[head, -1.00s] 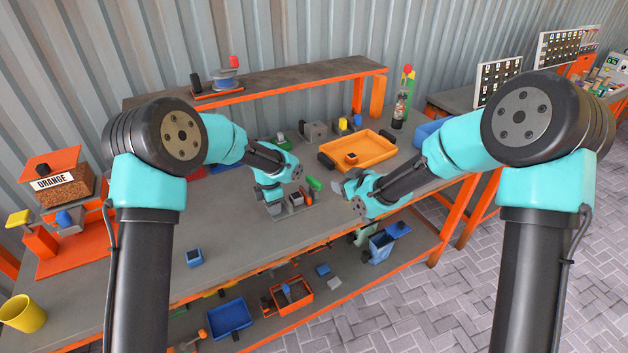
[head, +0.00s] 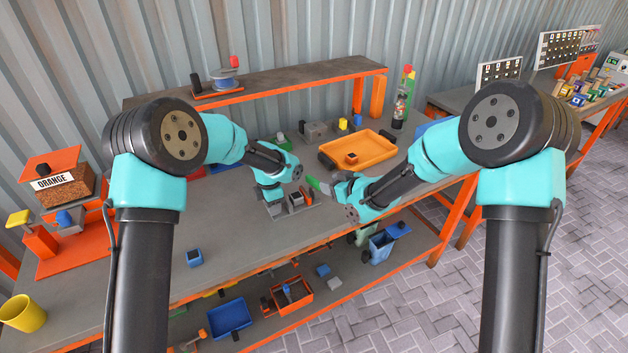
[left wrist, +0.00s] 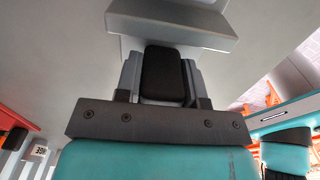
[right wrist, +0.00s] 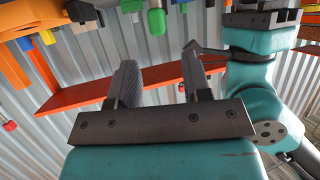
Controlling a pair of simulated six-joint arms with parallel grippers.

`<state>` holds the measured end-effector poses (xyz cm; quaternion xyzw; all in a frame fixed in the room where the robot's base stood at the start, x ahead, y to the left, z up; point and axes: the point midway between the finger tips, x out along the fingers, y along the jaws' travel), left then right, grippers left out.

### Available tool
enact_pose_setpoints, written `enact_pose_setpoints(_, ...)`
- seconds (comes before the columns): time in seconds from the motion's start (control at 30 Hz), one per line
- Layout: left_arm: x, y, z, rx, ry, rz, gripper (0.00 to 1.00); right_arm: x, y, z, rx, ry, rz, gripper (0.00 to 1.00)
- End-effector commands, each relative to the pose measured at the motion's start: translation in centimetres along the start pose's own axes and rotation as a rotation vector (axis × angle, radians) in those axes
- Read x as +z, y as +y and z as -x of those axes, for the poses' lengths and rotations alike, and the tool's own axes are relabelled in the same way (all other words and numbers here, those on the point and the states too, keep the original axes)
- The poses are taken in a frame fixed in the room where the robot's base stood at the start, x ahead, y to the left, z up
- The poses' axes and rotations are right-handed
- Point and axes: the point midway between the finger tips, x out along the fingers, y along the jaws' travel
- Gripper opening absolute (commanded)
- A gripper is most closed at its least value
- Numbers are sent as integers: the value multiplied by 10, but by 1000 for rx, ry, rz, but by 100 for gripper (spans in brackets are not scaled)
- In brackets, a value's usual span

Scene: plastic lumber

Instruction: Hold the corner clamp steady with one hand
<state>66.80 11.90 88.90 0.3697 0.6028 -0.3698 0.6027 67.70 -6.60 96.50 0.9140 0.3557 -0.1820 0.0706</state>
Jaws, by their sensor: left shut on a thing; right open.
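The grey corner clamp (head: 277,210) lies on the workbench near its front edge, partly hidden by my left gripper (head: 273,196). In the left wrist view, my left gripper (left wrist: 161,62) is shut on a black block (left wrist: 161,78) that stands against the grey clamp body (left wrist: 178,22). My right gripper (head: 335,188) is to the right of the clamp, above the bench and apart from it. In the right wrist view, its two fingers (right wrist: 160,72) are spread with nothing between them. A green-ended piece (head: 314,183) lies between the two grippers; it also shows beyond the right fingers (right wrist: 155,20).
An orange tray (head: 375,147) with a small orange block stands behind my right gripper. A raised shelf (head: 290,82) runs along the back. A small blue box (head: 194,257) sits front left, with free bench around it. Bins lie on the lower shelf.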

Motion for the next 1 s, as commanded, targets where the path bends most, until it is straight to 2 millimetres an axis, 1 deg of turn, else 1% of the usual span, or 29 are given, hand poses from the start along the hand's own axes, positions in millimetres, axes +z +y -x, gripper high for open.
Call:
enact_pose_setpoints(0.03, 0, 0, 0, 1, 0, 0, 0, 0, 0, -10, -1, 0, 1, 45)
enact_pose_setpoints(0.3, 0, 0, 0, 1, 0, 0, 0, 0, 0, -54, -1, -1, 0, 45)
enact_pose_setpoints(0.5, 0, 0, 0, 1, 0, 0, 0, 0, 0, -78, -1, 0, 1, 45)
enact_pose_setpoints(0.63, 0, 0, 0, 1, 0, 0, 0, 0, 0, -85, 0, 1, 1, 45)
enact_pose_setpoints(0.9, 0, 0, 0, 1, 0, 0, 0, 0, 0, -86, 0, 0, 0, 45)
enact_pose_setpoints(0.93, 0, 0, 0, 1, 0, 0, 0, 0, 0, -86, 0, 0, 0, 44)
enact_pose_setpoints(1.0, 0, 0, 0, 1, 0, 0, 0, 0, 0, -86, 0, 0, 0, 37)
